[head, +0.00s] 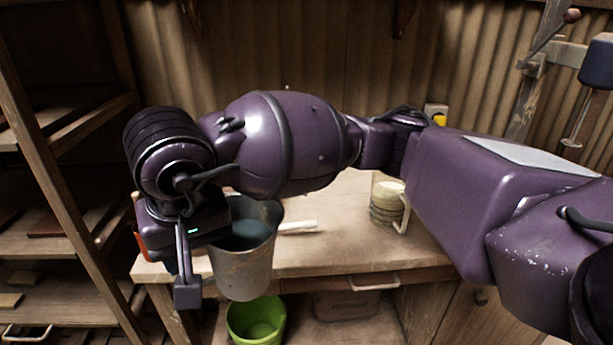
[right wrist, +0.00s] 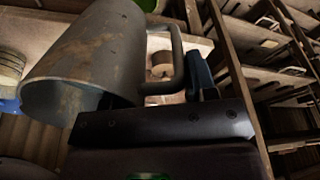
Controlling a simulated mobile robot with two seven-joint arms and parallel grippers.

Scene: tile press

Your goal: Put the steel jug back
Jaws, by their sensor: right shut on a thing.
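The steel jug (head: 244,272) is a grey, worn metal vessel with its open mouth facing up. In the head view it overlaps the left front of the worktable (head: 335,245) and appears held clear of it. My right gripper (head: 188,272) is at the jug's left side and shut on it. In the right wrist view the jug (right wrist: 85,62) fills the upper left, and its bent handle (right wrist: 178,62) runs down to the gripper body. The fingertips' exact grip is partly hidden. My left gripper is in neither view.
A green bucket (head: 256,322) stands below the table front. A pale stacked container (head: 386,202) and a white roll-like piece (head: 298,227) are on the tabletop. A wooden rack (head: 50,150) stands at left, close to my right gripper. The middle of the tabletop looks free.

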